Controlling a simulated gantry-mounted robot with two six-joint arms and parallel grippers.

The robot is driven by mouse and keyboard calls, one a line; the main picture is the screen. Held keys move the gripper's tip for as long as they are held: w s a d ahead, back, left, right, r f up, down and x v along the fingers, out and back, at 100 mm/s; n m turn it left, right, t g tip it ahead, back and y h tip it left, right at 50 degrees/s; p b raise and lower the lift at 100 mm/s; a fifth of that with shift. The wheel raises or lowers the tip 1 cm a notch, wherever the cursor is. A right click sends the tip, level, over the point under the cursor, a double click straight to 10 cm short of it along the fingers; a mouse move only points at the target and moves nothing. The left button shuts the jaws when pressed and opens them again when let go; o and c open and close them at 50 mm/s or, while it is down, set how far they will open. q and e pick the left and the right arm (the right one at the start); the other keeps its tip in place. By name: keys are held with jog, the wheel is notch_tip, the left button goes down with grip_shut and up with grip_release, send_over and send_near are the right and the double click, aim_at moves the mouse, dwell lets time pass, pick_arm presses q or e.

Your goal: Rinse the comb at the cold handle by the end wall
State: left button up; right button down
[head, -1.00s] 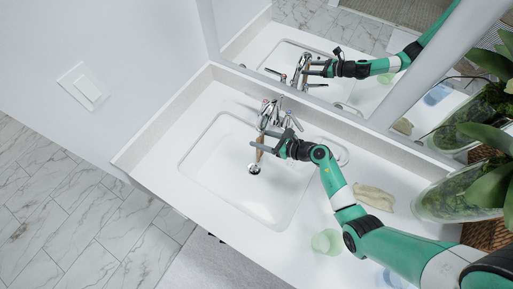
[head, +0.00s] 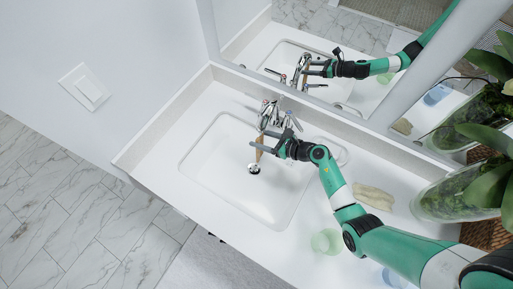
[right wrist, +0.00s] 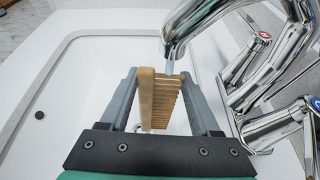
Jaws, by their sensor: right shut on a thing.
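My right gripper (head: 264,146) is shut on a wooden comb (right wrist: 146,95) over the sink basin (head: 218,185), just below the chrome faucet (head: 269,114). In the right wrist view the comb stands between the two grey fingers, its teeth to the right. The spout (right wrist: 185,35) hangs over the comb's far end, with a short bluish stream of water (right wrist: 169,67) under it. One handle (right wrist: 262,37) bears a red mark; the nearer handle (right wrist: 314,103) bears a blue mark. In the head view the red mark is on the side toward the left wall. My left gripper is out of view.
A dark round drain (head: 254,169) lies below the comb. A beige cloth-like item (head: 374,197), a pale green cup (head: 326,241) and a glass planter (head: 450,200) stand right of the sink. The mirror (head: 330,65) reflects my arm. A wall switch (head: 84,87) is at left.

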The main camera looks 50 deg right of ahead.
jog(key=shift+s, duration=0.1)
jog(key=s+a+p, duration=0.4)
jog(key=s+a, duration=0.1)
jog(key=shift+s+a, duration=0.3)
dwell(0.5)
dwell(1.2)
jog(key=s+a+r+p, duration=0.3)
jog(key=r+p, duration=0.1)
jog(key=p, duration=0.1)
jog(key=shift+s+a, duration=0.25)
dwell(0.3)
